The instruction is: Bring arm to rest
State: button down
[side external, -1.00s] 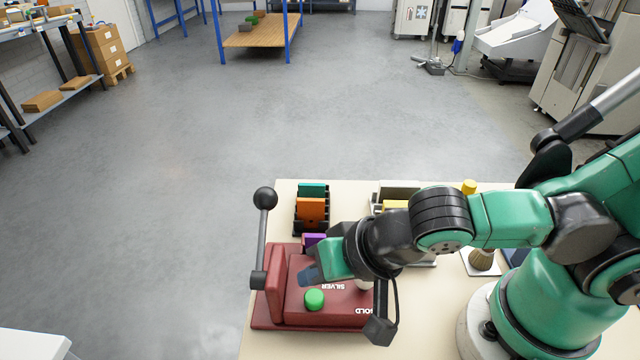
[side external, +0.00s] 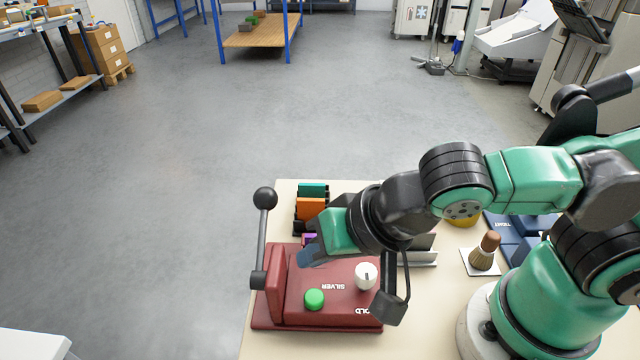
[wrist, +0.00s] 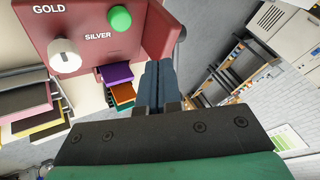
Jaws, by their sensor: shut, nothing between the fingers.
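My gripper (side external: 306,257) is at the end of my green and black arm, above the back part of a dark red machine (side external: 335,303) on the table. In the wrist view its two dark blue fingers (wrist: 158,85) lie together with nothing between them. The machine has a green button (side external: 314,299), a white knob (side external: 366,276) and the words SILVER and GOLD. A lever with a black ball (side external: 265,198) stands upright at its left side. The gripper appears clear of the button and knob.
Behind the machine stands a black rack with orange (side external: 311,208) and teal blocks; a purple one is partly hidden by my gripper. A brush (side external: 487,250) stands on a white pad to the right. Dark blue trays (side external: 515,235) lie behind my base. Open floor lies beyond the table.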

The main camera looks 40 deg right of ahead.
jog(key=w+d+r+n+h, duration=0.1)
jog(key=w+d+n, duration=0.1)
jog(key=d, duration=0.5)
jog(key=w+d+r+n+h, duration=0.1)
jog(key=w+d+n, duration=0.1)
jog(key=d, duration=0.6)
jog(key=shift+w+n+h, duration=0.3)
jog(key=shift+w+n, duration=0.1)
jog(key=shift+w, duration=0.2)
notch_tip(320, 180, up, 6)
jog(key=n+g, duration=0.7)
jog(key=n, duration=0.2)
send_over(313, 295)
jog(key=shift+w+d+f+g, duration=0.1)
jog(key=shift+w+d+g, duration=0.15)
jog(key=shift+w+g, duration=0.05)
jog(key=shift+f, duration=0.1)
jog(key=f, duration=1.4)
jog(key=shift+s+a, duration=0.2)
jog(key=shift+s, duration=0.05)
